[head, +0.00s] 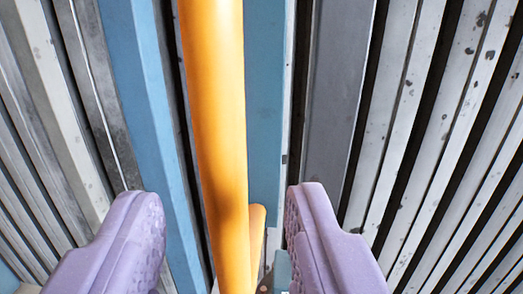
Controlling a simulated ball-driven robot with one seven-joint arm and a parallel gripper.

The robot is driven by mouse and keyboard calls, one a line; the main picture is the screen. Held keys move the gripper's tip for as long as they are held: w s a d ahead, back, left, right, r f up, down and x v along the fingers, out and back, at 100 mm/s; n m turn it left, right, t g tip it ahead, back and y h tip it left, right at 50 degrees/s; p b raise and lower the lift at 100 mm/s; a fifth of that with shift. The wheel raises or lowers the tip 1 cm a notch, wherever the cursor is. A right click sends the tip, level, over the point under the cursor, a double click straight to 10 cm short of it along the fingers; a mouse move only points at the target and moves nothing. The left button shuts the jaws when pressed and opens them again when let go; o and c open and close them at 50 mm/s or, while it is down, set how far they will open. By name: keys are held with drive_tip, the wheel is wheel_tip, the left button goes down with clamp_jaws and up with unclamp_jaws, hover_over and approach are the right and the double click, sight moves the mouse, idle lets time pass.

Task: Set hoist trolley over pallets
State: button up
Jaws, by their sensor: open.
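My gripper (222,198) is open, with one purple finger at the lower left and the other at the lower right. A smooth yellow-orange bar (215,100) runs from the top edge down through the gap between the fingers. Clear space shows on both sides of it, and no finger appears to touch it. A shorter yellow-orange piece (257,235) shows just right of the bar's lower part. I cannot tell whether these belong to the hoist trolley. No pallets can be made out for certain.
Blue beams, one at the left (145,90) and one behind the bar (264,100), run lengthwise. Worn grey slats with dark gaps fill the left (60,110) and right (440,130). A wider grey panel (338,80) stands right of the middle.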

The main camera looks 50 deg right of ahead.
sight(221, 187)
drive_tip(key=x, duration=0.5)
drive_tip(key=shift+w, duration=0.2)
clamp_jaws()
